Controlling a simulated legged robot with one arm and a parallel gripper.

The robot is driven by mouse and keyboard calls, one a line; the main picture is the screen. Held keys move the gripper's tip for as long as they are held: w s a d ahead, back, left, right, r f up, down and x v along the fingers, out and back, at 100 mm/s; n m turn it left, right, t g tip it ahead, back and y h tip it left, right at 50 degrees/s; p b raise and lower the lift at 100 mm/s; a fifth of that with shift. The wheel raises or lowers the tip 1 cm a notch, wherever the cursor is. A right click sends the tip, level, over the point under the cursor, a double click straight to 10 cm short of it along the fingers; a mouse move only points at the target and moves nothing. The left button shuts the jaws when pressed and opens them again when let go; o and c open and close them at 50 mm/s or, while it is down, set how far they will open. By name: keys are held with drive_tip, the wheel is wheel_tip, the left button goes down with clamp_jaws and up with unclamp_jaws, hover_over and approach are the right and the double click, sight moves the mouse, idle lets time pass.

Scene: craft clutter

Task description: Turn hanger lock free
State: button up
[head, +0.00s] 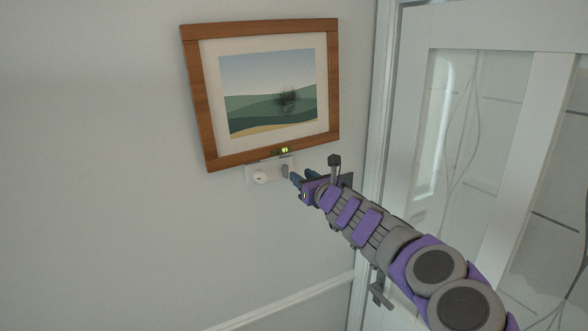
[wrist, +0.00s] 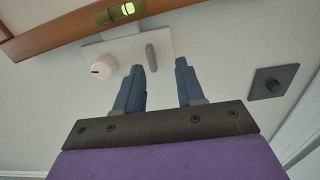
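A white hanger plate (head: 270,168) sits on the wall under the wood-framed picture (head: 268,88). It bears a round white knob (head: 260,177) with a dark mark and a grey upright tab (head: 285,171). In the wrist view the knob (wrist: 103,67) is at the left and the tab (wrist: 151,58) stands on the plate (wrist: 125,49) just beyond my fingertips. Which of the two is the lock, I cannot tell. My gripper (wrist: 158,66) is open and empty, its blue fingers apart, with the tab roughly between their tips. Contact cannot be told.
The picture hangs tilted. A yellow-green bubble level (wrist: 127,10) sits at its lower edge. A dark square wall fitting with a knob (wrist: 272,83) is right of my fingers. A white glazed door (head: 480,140) with a handle (head: 380,291) stands at the right. The left wall is clear.

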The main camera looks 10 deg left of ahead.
sight(287, 170)
drive_tip(key=w+a, duration=0.2)
drive_tip(key=a, duration=0.1)
drive_tip(key=w+a+p, duration=0.1)
drive_tip(key=a, duration=0.1)
drive_tip(key=shift+w+a+f, duration=0.1)
drive_tip(key=shift+f, duration=0.1)
drive_tip(key=shift+w, duration=0.25)
drive_tip(key=shift+w+r+p, duration=0.1)
drive_tip(key=shift+w+p, duration=0.2)
drive_tip(key=shift+w, duration=0.15)
drive_tip(key=shift+a, duration=0.3)
drive_tip(key=shift+c, duration=1.4)
drive_tip(key=shift+w+d, duration=0.1)
drive_tip(key=shift+d, duration=0.3)
drive_tip(key=shift+c, duration=1.4)
drive_tip(key=shift+d, duration=0.15)
clamp_jaws()
